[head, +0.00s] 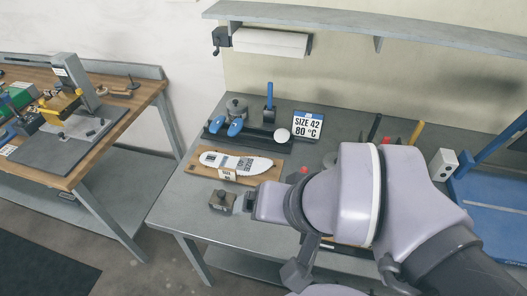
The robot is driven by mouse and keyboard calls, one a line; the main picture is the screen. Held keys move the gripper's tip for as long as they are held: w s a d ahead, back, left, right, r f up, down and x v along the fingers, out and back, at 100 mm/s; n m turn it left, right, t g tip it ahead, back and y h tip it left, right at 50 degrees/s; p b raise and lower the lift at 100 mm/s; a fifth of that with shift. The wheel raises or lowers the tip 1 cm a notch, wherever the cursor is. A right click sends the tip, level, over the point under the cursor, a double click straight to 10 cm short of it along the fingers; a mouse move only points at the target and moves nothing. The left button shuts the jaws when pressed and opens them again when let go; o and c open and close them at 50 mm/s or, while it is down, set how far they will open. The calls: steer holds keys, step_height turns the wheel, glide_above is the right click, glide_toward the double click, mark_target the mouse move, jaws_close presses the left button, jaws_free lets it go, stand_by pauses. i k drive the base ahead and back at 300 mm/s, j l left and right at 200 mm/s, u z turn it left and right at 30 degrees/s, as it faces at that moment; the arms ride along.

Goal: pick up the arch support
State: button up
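Two small blue pads, the left one (216,125) and the right one (236,127), sit on a dark stand at the back left of the grey bench. They look like arch supports, but I cannot tell for sure. A white printed insole (250,164) lies on a wooden board (199,170) in front of them. My gripper (248,202) is low over the front of the bench, apart from the blue pads. Its fingers are too small and dark to read. My arm covers the middle and right of the bench.
A small grey-brown block (222,202) is close beside my gripper. A sign reading SIZE 42, 80 °C (308,124), and a blue-handled tool (269,98) stand at the back. A blue frame (492,205) is at right. A wooden bench (130,110) stands at left.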

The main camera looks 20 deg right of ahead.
mark_target(216, 124)
steer(key=j, duration=0.3)
steer(key=k+j+z, duration=0.15)
steer(key=j, duration=0.15)
steer(key=i+j+z, duration=0.1)
steer(key=j, duration=0.4)
steer(key=i+j+z, duration=0.15)
steer(key=j, duration=0.35)
steer(key=i+j+z, duration=0.1)
steer(key=i+j, duration=0.15)
steer(key=j, duration=0.3)
steer(key=i+j+z, duration=0.1)
steer(key=j, duration=0.4)
steer(key=i+j+z, duration=0.15)
steer(key=j, duration=0.4)
steer(key=i+j+z, duration=0.2)
steer(key=i, duration=0.35)
steer(key=j, duration=0.1)
